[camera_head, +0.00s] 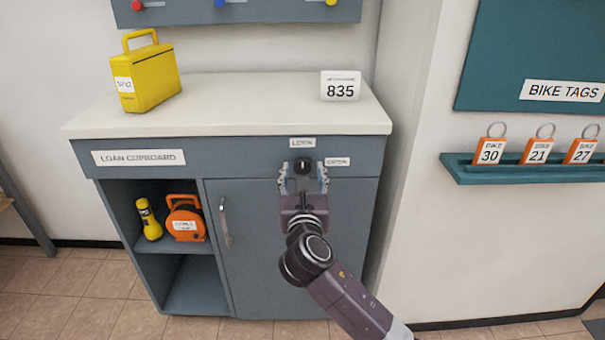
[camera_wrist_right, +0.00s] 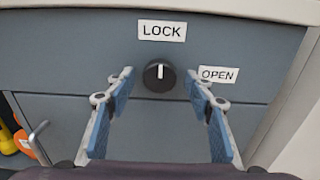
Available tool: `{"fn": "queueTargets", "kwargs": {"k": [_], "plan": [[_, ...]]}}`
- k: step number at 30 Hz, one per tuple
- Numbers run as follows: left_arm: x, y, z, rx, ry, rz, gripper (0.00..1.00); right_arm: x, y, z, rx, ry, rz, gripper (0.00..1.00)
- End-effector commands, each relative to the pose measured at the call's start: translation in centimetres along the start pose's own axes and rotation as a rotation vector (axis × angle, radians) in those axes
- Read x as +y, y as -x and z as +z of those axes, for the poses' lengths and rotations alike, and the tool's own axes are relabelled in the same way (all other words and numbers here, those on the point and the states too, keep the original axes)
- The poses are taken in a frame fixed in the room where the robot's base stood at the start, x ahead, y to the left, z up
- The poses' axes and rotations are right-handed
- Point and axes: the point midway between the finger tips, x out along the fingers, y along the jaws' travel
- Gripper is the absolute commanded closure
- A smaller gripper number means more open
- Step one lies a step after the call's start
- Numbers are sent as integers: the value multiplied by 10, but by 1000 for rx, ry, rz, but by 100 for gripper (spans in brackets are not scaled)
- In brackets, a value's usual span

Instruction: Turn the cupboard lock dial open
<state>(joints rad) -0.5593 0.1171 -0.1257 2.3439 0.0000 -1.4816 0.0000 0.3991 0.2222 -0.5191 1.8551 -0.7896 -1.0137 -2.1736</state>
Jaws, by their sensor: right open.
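The lock dial (camera_wrist_right: 159,75) is a round black knob with a white mark pointing up toward the LOCK label (camera_wrist_right: 162,31) in the right wrist view. The OPEN label (camera_wrist_right: 218,75) is to its right. In the head view the dial (camera_head: 303,166) sits on the upper front panel of the grey loan cupboard (camera_head: 240,155). My right gripper (camera_head: 304,178) is open in front of the dial. Its two blue-padded fingers (camera_wrist_right: 160,97) stand on either side, below the dial in the wrist view. Contact with it does not show. My left gripper is out of view.
The cupboard door has a handle (camera_head: 225,222). A yellow torch (camera_head: 149,219) and an orange reel (camera_head: 186,218) stand on the open shelf. A yellow box (camera_head: 146,76) and an 835 sign (camera_head: 340,86) stand on top. Bike tags line a teal ledge (camera_head: 460,169) at right.

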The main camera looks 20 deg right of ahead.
Motion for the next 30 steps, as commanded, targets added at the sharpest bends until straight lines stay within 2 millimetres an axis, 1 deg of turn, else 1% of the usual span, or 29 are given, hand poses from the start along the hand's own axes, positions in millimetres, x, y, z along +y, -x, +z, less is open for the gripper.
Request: {"fn": "queueTargets", "kwargs": {"k": [3,9,11,18,21,28,29,30], "plan": [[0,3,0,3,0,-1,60,0,-4,0,-1,-1,0,51],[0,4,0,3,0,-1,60,0,-4,1,0,-2,1,51],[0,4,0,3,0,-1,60,0,-4,1,0,-2,1,57],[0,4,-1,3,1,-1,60,0,-4,0,0,-3,1,83],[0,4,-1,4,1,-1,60,0,-4,0,0,-3,1,93],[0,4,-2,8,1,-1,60,0,-4,1,1,-23,1,93],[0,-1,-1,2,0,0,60,0,-4,1,1,-30,1,93],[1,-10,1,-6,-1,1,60,1,-4,1,2,-44,2,93]]}}
